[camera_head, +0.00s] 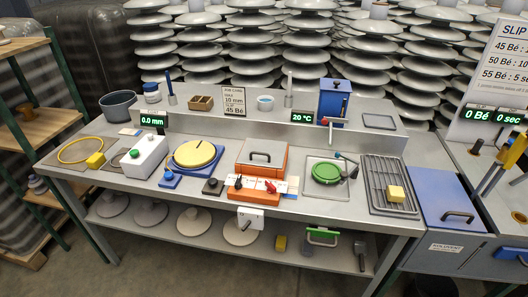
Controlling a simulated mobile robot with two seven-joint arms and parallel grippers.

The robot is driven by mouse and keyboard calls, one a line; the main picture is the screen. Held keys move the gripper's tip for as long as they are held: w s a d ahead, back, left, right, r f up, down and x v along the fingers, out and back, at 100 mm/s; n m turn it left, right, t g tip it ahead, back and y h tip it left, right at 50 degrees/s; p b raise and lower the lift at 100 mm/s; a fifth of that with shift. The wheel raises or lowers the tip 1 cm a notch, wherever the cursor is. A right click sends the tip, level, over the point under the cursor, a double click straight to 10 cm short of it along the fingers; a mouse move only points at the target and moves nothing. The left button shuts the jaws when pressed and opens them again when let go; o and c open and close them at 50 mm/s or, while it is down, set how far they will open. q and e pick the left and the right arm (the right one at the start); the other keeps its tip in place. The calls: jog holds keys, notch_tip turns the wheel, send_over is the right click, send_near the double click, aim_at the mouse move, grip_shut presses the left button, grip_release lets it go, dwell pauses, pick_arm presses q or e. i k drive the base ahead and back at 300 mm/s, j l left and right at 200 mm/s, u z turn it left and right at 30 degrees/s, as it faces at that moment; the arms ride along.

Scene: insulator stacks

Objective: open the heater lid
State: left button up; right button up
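The heater is an orange box (284,180) at the middle of the bench. The lid lies down over the box and looks closed. An orange front panel (252,193) with a black knob (238,184) and a red switch (270,187) sits just in front of it. Neither of my grippers shows in this view, and nothing touches the lid.
Left of the heater is a yellow disc (194,154) on a blue base. Right of it are a green disc (326,172) and a wire rack (391,185) with a yellow block. Behind stand a blue tank (334,101) and a 20 °C display (302,117).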

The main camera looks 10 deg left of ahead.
aim_at(263, 148)
jog(key=i+l, duration=0.15)
jog(key=l, duration=0.2)
jog(key=i+l+u, duration=0.1)
jog(key=u, duration=0.25)
jog(key=l+u, duration=0.4)
jog(key=u, duration=0.9)
